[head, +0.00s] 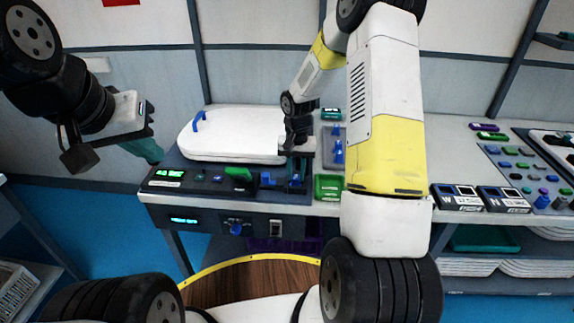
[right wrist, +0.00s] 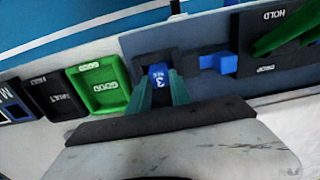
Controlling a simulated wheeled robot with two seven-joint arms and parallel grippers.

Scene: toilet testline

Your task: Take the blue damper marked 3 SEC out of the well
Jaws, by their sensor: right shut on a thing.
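The blue damper marked 3 SEC (right wrist: 160,75) stands in a dark well (right wrist: 181,63) in the right wrist view. My right gripper (right wrist: 161,91) is shut on it, with a teal finger on each side. In the head view my right gripper (head: 296,178) points down at the right end of the dark fixture panel and mostly hides the damper. My left gripper (head: 150,150) hangs in the air left of the bench. Its teal fingers overlap, so its opening is unclear.
A white toilet lid (head: 235,135) lies behind the panel. A green lever (head: 238,173) and a blue part (head: 267,180) are left of the well. A green GOOD tray (head: 328,187) stands right of it. A grey tray with blue parts (head: 337,150) lies behind.

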